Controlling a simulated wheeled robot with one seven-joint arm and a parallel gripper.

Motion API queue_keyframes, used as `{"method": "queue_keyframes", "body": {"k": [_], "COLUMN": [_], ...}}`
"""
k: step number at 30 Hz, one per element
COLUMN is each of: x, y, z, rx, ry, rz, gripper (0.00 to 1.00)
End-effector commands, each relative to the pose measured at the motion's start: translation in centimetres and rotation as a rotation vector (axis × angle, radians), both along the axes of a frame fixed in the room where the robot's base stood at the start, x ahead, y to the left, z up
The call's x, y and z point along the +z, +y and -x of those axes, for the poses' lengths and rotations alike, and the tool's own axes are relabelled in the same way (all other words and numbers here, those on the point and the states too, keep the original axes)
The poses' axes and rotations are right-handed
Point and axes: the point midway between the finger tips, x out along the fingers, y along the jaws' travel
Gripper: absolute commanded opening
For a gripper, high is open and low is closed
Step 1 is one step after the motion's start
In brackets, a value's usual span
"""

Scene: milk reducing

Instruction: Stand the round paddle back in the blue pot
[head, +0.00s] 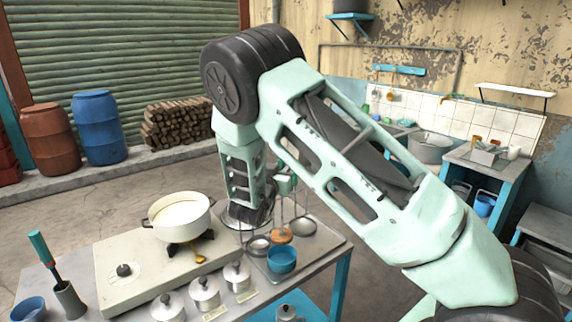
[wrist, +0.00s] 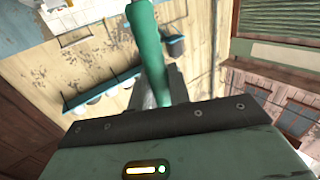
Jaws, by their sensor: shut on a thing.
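The round paddle has a wooden disc (head: 282,236) at its lower end and a thin rod rising from it. My gripper (head: 286,180), partly hidden behind my arm in the head view, is shut on its green handle (wrist: 150,45), which fills the middle of the wrist view. The disc shows just above the rim of the blue pot (head: 282,261) in the picture; I cannot tell if it is over or behind the pot. The pot stands upright on a grey metal tray (head: 318,258).
Metal ladles (head: 258,244) flank the disc closely. A white pan (head: 180,215) of milk sits on the burner at left. Several lidded metal canisters (head: 205,293) line the table's front. A green-handled tool (head: 42,248) stands in a grey holder beside a blue cup (head: 28,310).

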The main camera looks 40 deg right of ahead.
Motion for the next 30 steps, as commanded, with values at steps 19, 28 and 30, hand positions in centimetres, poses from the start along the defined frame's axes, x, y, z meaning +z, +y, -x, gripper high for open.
{"method": "queue_keyframes", "body": {"k": [19,28,30], "x": [-3.8,-6.2,-6.7], "y": [0.0,0.0,0.0], "z": [0.0,0.0,0.0], "rx": [0.001,0.001,0.001], "ry": [-0.001,-0.002,-0.002], "rz": [0.002,0.002,0.002], "gripper": [0.00,0.00,0.00]}}
